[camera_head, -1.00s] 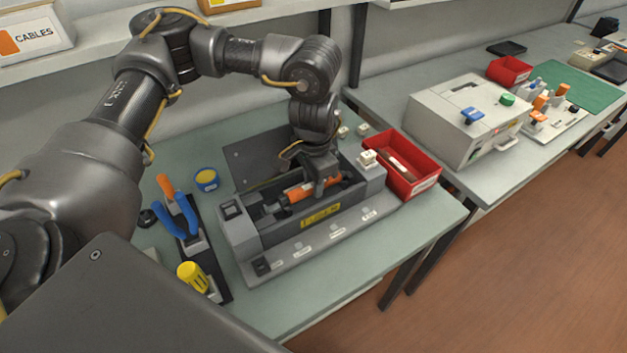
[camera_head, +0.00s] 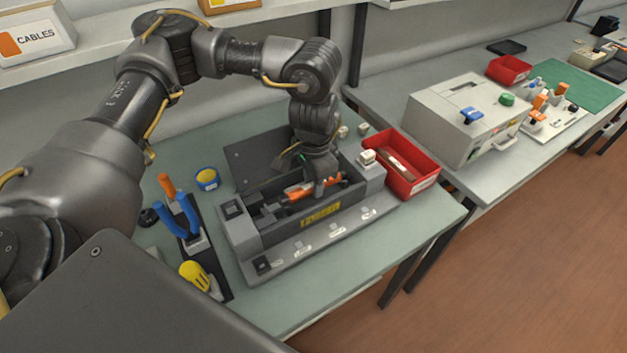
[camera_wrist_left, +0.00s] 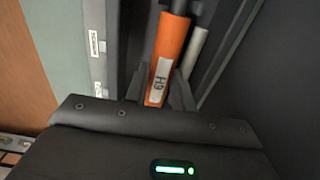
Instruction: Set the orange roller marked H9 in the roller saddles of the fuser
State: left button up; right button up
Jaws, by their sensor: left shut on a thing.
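The orange roller marked H9 (camera_wrist_left: 168,52) lies between the fingers of my left gripper (camera_wrist_left: 160,92) in the left wrist view. In the head view the orange roller (camera_head: 300,190) lies lengthwise inside the open trough of the fuser (camera_head: 278,233), partly hidden by the gripper. My left gripper (camera_head: 325,188) reaches down into the trough from above and is shut on the roller. The saddles are largely hidden, so I cannot tell whether the roller rests in them. My right gripper is not in view.
A red bin (camera_head: 408,172) stands close to the fuser's right end. A tool rack (camera_head: 195,245) with blue-handled pliers and a yellow-handled tool stands to its left, near a yellow-and-blue tub (camera_head: 207,179). A light grey machine (camera_head: 465,120) is on the right bench.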

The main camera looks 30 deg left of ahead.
pick_arm(q)
jog(key=shift+f+b, duration=0.3)
jog(key=shift+f, duration=0.4)
dwell(0.3)
jog(key=o, duration=1.1)
jog(key=shift+r, duration=0.1)
notch_tip(320, 180, up, 11)
jog(key=shift+f, duration=0.2)
